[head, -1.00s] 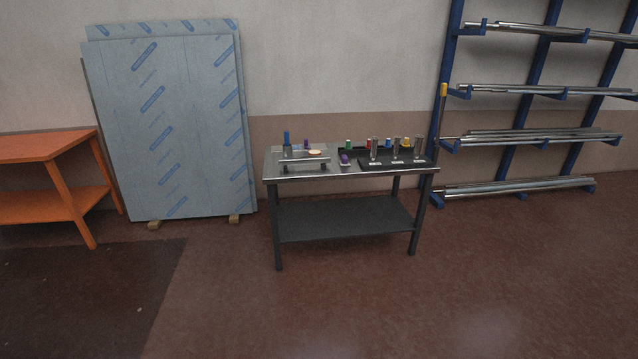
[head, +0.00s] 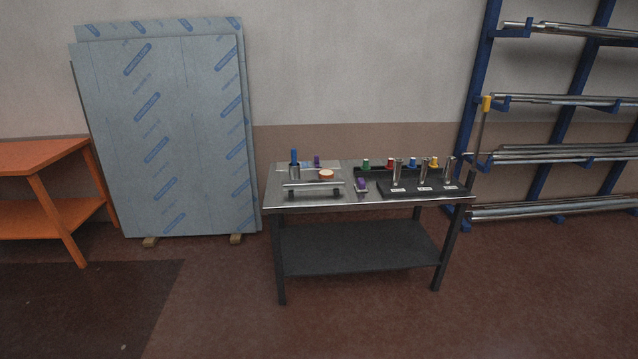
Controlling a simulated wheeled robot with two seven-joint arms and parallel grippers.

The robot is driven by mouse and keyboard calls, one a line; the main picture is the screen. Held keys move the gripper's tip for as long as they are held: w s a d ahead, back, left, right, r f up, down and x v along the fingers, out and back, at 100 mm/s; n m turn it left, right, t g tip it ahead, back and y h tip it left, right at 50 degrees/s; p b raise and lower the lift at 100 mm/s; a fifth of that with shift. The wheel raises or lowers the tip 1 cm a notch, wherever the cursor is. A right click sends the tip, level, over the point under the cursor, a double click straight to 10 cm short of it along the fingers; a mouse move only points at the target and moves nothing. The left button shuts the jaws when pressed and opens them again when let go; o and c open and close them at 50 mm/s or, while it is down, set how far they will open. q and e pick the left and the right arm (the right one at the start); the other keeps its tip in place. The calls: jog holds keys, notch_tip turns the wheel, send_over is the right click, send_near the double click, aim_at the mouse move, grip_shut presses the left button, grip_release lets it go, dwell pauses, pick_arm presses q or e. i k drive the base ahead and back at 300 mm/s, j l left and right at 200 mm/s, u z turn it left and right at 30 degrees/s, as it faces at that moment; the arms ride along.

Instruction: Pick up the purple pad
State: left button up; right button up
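A small purple item (head: 361,184) sits on the steel-topped table (head: 310,207), left of the black tray. A second small purple item (head: 317,161) stands further back on the left part of the tabletop. Both are too small to tell which is the pad. Neither of my grippers is in view.
A black tray (head: 425,192) with metal cups stands on the table's right; green, red, blue and yellow items are behind it. Wrapped sheets (head: 160,130) lean left; a blue rack (head: 545,130) stands right.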

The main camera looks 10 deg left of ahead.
aim_at(360, 186)
jog(key=i+l+u, duration=0.2)
jog(key=i+l, duration=0.35)
jog(key=i, duration=0.25)
jog(key=i+l+u, duration=0.2)
jog(key=i+l, duration=0.5)
